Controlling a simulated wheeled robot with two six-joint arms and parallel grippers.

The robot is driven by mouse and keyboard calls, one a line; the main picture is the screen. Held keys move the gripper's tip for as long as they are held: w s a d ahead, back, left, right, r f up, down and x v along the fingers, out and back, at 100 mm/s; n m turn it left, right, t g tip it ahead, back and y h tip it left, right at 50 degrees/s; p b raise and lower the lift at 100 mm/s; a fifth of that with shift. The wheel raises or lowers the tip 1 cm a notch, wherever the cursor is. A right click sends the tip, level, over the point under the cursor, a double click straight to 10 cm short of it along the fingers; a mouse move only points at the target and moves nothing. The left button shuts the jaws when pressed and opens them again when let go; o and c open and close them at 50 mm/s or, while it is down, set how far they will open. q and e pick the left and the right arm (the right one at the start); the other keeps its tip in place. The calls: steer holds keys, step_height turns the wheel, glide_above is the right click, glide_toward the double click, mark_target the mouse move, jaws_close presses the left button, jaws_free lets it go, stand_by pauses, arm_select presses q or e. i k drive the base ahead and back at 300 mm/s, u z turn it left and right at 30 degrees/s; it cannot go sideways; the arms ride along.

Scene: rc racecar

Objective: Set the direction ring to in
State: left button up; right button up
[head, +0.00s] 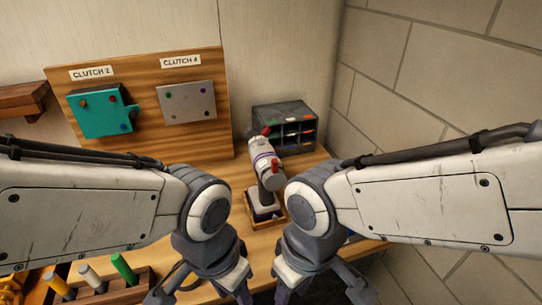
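A power driver (265,165) in white and grey, with purple bands and red parts, stands upright in a small wooden holder (282,222) on the bench, between my two arms. The direction ring cannot be told apart clearly at this size, and its setting is not readable. My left gripper (200,291) is at the bottom edge, left of and nearer than the driver. My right gripper (320,291) is at the bottom edge, right of and nearer than it. Both have their fingers spread and seem empty, with the tips cut off by the frame. Neither touches the driver.
A wooden board (140,68) at the back left holds a teal plate (100,113) under "CLUTCH 2" and a grey plate (187,102) under "CLUTCH 4". A dark drawer organizer (285,112) stands behind the driver. A wooden rack (105,290) with coloured handles is front left. A block wall bounds the right.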

mark_target(274, 178)
steer(key=z, duration=0.4)
steer(key=k, duration=0.9)
steer(key=z, duration=0.35)
steer(key=i, duration=0.4)
steer(key=u, duration=0.1)
